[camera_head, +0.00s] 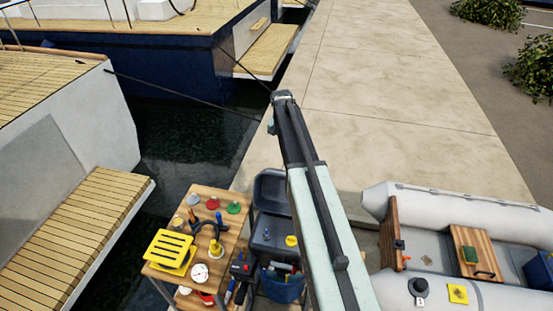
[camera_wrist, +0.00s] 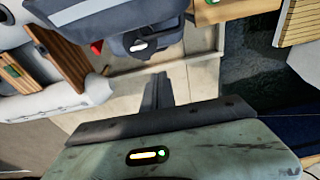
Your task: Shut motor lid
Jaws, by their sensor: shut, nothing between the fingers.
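The dark grey motor (camera_head: 268,236) stands beside the work table. What looks like its lid (camera_head: 271,188) is raised at the back, above the body, which bears a yellow knob (camera_head: 291,241). My arm reaches up past the right of the motor and partly covers that side. My gripper (camera_head: 284,97) is high over the pale quay, beyond and apart from the lid. In the wrist view my gripper (camera_wrist: 158,88) has its dark fingers together and empty. A dark grey shape (camera_wrist: 150,30), likely the motor, shows beyond the fingers, cut off by the top edge.
The wooden table (camera_head: 186,217) at left holds a yellow grate (camera_head: 171,251), a gauge (camera_head: 200,273) and small parts. A blue bin (camera_head: 281,285) of tools sits below the motor. A grey inflatable boat (camera_head: 420,196) lies right. The quay (camera_head: 370,95) is clear; dark water lies left.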

